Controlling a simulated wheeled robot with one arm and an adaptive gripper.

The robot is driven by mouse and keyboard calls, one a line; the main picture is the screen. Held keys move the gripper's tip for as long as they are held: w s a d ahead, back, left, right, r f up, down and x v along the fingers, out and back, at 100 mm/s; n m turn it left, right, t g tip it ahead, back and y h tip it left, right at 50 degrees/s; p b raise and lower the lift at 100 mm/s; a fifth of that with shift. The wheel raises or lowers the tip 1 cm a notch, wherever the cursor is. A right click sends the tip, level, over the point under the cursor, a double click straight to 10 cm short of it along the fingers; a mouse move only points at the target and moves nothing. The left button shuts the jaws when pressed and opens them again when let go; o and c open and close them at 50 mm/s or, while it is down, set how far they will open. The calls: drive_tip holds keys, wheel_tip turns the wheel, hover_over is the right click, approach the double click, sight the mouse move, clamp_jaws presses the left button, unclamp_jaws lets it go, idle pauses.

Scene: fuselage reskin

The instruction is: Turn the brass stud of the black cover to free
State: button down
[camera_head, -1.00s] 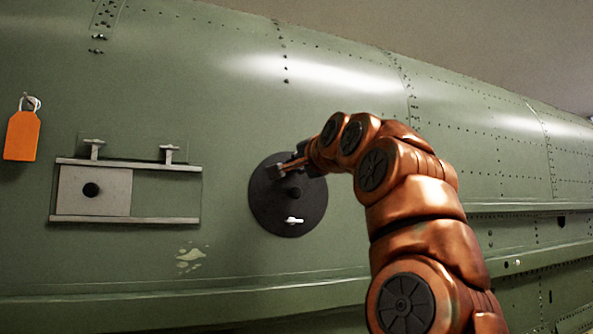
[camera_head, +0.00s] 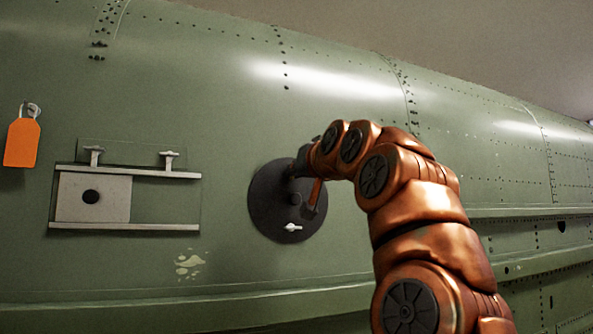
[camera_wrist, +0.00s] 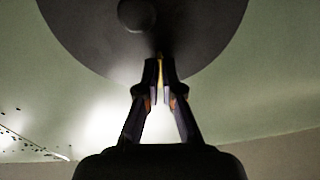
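The round black cover (camera_head: 266,213) lies on the green fuselage skin, with a dark knob at its middle. A pale wing-shaped stud (camera_head: 292,227) shows on its lower part. My gripper (camera_head: 298,172) is at the cover's upper edge and hides that part in the head view. In the wrist view the cover (camera_wrist: 205,35) and its knob (camera_wrist: 137,14) fill the top. There my gripper (camera_wrist: 160,70) has its fingertips close together, with a thin upright strip of the brass stud (camera_wrist: 160,60) between them. The stud's exact angle is hard to tell.
Left of the cover is a railed frame with a light sliding plate (camera_head: 112,198) and two pale wing studs (camera_head: 168,160) above. An orange tag (camera_head: 22,142) hangs at the far left. A ledge (camera_head: 180,305) runs below. The skin around the cover is open.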

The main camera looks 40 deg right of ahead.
drive_tip(key=shift+s+r+n, duration=0.1)
drive_tip(key=shift+r+n, duration=0.05)
drive_tip(key=shift+n, duration=1.05)
drive_tip(key=c, duration=1.3)
unclamp_jaws()
drive_tip(key=shift+c, duration=0.2)
drive_tip(key=shift+s, duration=0.1)
drive_tip(key=v, duration=1.1)
drive_tip(key=shift+s+a, duration=0.15)
drive_tip(key=shift+s, duration=0.2)
